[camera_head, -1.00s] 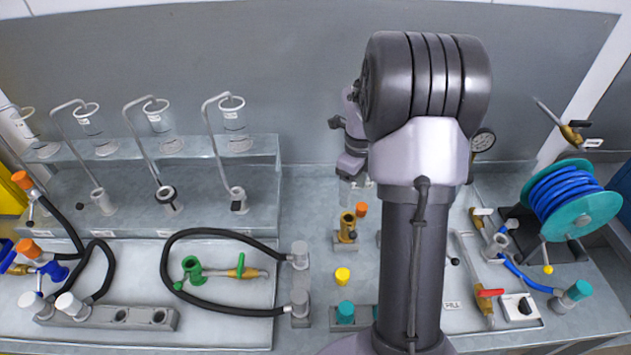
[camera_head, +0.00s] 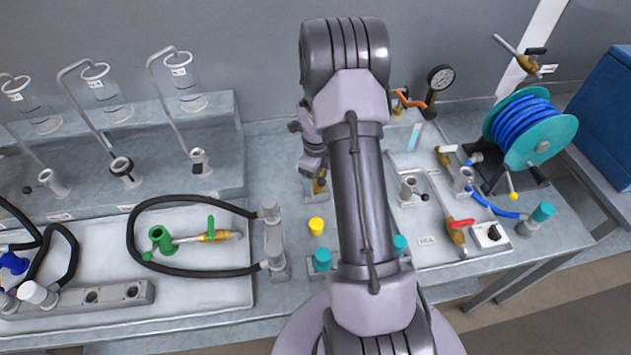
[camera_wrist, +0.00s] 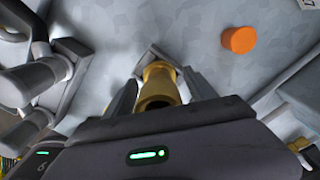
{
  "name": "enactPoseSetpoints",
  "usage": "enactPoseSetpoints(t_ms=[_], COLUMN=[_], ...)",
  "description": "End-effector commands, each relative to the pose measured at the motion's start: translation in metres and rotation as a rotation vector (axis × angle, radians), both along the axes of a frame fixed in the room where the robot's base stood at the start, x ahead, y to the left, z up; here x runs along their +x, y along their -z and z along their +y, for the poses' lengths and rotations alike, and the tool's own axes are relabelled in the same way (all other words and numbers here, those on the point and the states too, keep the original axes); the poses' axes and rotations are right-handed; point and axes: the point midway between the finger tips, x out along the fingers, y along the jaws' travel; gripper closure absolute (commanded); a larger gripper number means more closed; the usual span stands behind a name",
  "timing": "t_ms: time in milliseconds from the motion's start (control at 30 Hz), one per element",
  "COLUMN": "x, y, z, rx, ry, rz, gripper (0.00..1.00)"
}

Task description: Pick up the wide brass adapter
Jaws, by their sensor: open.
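The wide brass adapter (camera_wrist: 160,80) stands in the middle of the wrist view, with its round open end towards the camera. It seems to sit in a grey square holder. My gripper (camera_wrist: 161,90) is open, with one finger on each side of the adapter. I cannot tell whether either finger touches it. In the head view a brass piece (camera_head: 320,182) shows just left of my arm, partly hidden. My fingers are not clearly visible there.
An orange cap (camera_wrist: 239,40) lies beyond the right finger. A yellow cap (camera_head: 316,226) and a teal cap (camera_head: 322,259) are in front of the brass piece. A black hose loop (camera_head: 135,225) is left; a blue hose reel (camera_head: 540,130) is right.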

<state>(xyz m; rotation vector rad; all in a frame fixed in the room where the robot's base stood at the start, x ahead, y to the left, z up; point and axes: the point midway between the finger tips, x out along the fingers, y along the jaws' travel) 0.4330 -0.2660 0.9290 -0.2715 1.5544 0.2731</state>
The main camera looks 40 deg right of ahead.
Motion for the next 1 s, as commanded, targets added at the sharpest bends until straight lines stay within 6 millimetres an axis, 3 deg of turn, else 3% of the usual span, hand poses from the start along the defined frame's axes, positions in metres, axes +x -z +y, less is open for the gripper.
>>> enactPoseSetpoints(t_ms=[100,433,767,1000], x=[0.000,0.000,0.000,0.001], y=[-0.002,-0.002,-0.005,-0.036], z=[0.000,0.000,0.000,-0.001], rx=[-0.001,0.000,-0.001,-0.002], ry=[0.000,0.000,0.000,0.001], rz=[-0.001,0.000,-0.001,-0.002], gripper=[0.35,1.00,1.00,1.00])
